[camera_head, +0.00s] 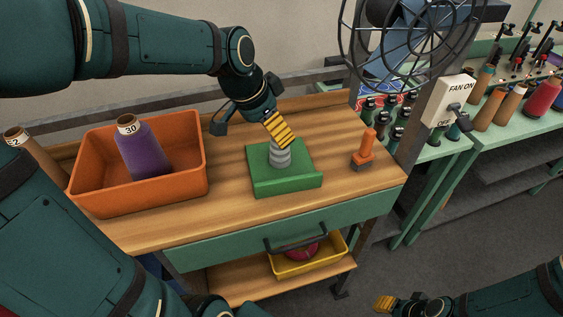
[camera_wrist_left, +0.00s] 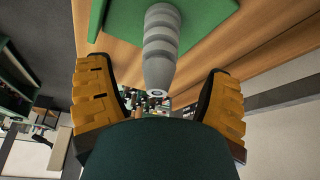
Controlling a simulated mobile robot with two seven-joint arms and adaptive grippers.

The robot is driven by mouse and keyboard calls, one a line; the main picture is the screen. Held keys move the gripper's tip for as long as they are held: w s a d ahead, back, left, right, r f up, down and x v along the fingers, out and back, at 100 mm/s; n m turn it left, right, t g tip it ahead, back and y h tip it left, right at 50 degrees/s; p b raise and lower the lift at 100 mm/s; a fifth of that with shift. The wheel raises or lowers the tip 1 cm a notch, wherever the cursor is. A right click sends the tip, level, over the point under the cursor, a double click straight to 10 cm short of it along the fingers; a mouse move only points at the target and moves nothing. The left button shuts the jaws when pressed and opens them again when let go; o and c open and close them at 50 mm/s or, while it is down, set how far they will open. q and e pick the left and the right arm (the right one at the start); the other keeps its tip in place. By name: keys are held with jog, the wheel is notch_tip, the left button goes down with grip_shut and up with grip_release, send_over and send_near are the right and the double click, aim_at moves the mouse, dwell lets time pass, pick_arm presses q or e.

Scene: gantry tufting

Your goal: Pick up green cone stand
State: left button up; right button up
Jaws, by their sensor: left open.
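The green cone stand (camera_head: 287,181) has a square green base with a raised front edge and a grey ribbed post. It stands upright on the wooden table top. My left gripper (camera_head: 279,132) is at the top of the post, coming from the upper left. In the left wrist view the grey post (camera_wrist_left: 160,45) points in between the spread yellow fingers (camera_wrist_left: 158,75), with a gap on each side. The green base (camera_wrist_left: 205,20) shows beyond it. My right gripper (camera_head: 386,303) is low at the bottom right, away from the table; its finger spread is unclear.
An orange bin (camera_head: 175,188) holding a purple cone (camera_head: 145,150) marked 30 stands left of the stand. A small orange tool (camera_head: 364,150) stands to the right. A caged fan (camera_head: 400,40) and switch post rise behind right. A yellow tray (camera_head: 310,264) sits on the lower shelf.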

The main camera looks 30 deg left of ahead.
pick_arm(q)
jog(key=b, duration=0.1)
send_over(274, 171)
jog(key=w, duration=0.3)
jog(key=f, duration=0.5)
jog(key=shift+a+f, duration=0.15)
jog(key=shift+a, duration=0.2)
grip_shut()
